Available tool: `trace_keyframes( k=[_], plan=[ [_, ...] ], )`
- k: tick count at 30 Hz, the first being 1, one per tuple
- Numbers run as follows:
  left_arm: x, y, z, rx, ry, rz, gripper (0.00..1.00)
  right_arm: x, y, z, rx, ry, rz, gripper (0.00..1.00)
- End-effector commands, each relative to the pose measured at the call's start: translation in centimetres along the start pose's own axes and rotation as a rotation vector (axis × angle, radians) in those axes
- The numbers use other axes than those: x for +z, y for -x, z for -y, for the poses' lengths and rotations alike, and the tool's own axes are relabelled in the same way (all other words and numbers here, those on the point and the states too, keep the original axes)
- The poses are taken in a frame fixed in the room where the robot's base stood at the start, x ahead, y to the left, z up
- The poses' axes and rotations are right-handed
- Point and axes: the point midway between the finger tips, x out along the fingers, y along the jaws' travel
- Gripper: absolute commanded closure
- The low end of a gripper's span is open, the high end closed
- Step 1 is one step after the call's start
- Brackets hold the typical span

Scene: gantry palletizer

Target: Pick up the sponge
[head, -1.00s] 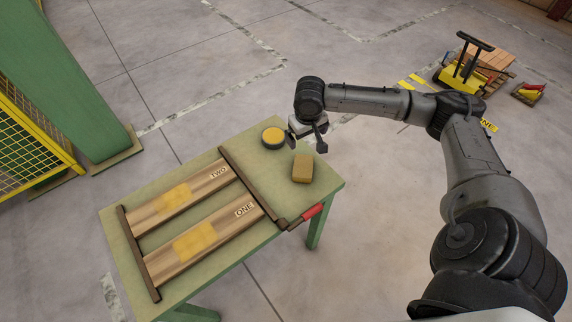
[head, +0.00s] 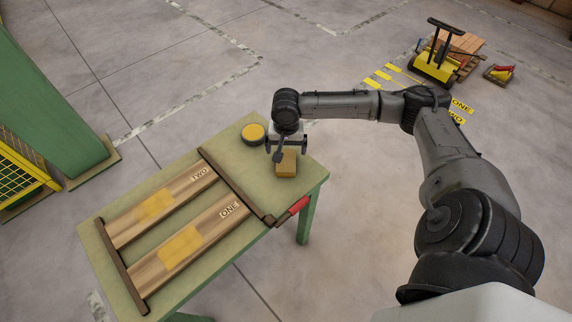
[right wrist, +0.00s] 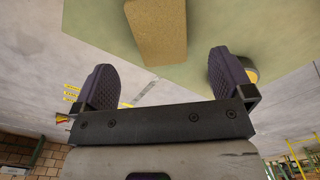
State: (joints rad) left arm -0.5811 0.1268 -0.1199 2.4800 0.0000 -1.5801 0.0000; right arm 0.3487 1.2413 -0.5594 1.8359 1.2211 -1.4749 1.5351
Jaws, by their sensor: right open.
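The sponge (head: 286,166) is a yellow-tan block on the green table (head: 313,176), near the table's far right end. My right gripper (head: 287,150) is open and above the sponge, hiding part of its top in the head view. In the right wrist view the sponge (right wrist: 157,30) lies between the lines of the two spread fingers (right wrist: 162,82), ahead of the tips, with nothing gripped. My left gripper is not in view.
A round yellow-and-black tin (head: 253,134) stands just left of the sponge. Two planks marked ONE (head: 190,243) and TWO (head: 163,204) lie in a dark frame on the table. A red-handled clamp (head: 292,210) sits at the edge. A yellow cart (head: 436,62) stands far off.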

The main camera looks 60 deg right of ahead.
Motion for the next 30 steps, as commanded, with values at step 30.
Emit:
trace_keyframes(
  k=[30],
  plan=[
    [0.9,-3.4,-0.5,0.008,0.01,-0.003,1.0,-0.1,-7.5,0.0,0.0,0.001,-0.001,0.04]
  ],
)
